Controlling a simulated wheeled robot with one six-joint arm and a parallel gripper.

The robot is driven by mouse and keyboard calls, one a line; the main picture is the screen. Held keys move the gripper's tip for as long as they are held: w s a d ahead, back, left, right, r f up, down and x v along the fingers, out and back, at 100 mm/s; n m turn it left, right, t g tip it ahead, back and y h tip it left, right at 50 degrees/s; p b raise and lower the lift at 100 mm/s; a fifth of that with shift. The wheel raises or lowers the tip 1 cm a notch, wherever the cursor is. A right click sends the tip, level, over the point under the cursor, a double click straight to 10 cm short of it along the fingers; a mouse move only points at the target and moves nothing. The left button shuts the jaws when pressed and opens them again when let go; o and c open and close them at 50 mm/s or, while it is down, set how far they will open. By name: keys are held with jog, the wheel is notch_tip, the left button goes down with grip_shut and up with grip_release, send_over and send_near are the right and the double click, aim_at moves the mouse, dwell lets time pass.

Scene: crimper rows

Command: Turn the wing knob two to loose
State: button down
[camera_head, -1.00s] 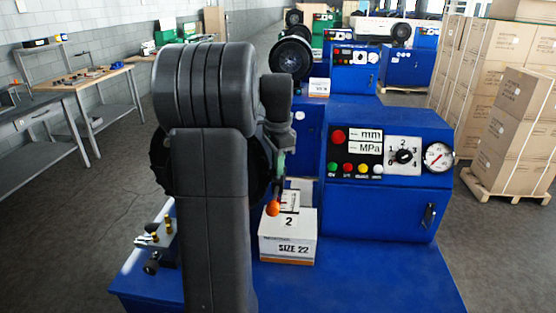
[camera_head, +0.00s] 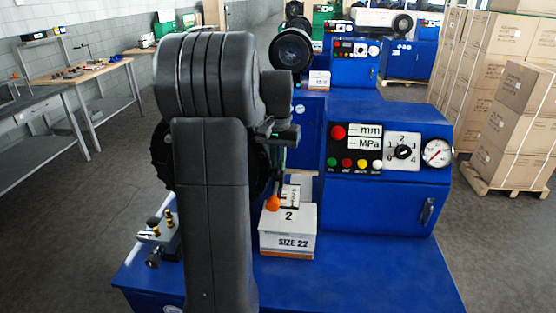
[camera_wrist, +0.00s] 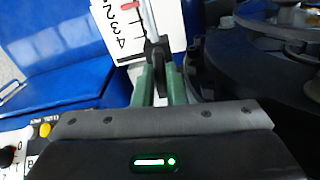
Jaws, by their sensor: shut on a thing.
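My gripper (camera_head: 278,183) reaches down beside the dark round head of the nearest blue machine. In the wrist view its green fingers (camera_wrist: 159,85) are shut on a small dark piece, which I take for the wing knob (camera_wrist: 157,50). Its wings are mostly hidden between the fingers, so I cannot read its angle. A grey rod runs on from it across a white scale card (camera_wrist: 112,22) with numbers and a red mark. In the head view an orange ball (camera_head: 272,203) shows just below the fingertips, above a white box marked 2 (camera_head: 288,241).
The machine's control panel (camera_head: 354,150), with a dial (camera_head: 403,152) and gauge (camera_head: 437,153), stands to the right. A fitting with brass parts (camera_head: 160,235) is at the left. Pallets of cartons (camera_head: 515,130) stand at far right. The blue deck at front right is clear.

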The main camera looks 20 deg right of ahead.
aim_at(278, 163)
jog(key=shift+n, duration=0.9)
jog(key=c, duration=1.5)
grip_release()
jog(key=shift+r, duration=0.1)
notch_tip(278, 163, up, 14)
jog(key=shift+f+b, duration=0.15)
jog(key=shift+b, duration=0.45)
jog(key=shift+f, duration=0.15)
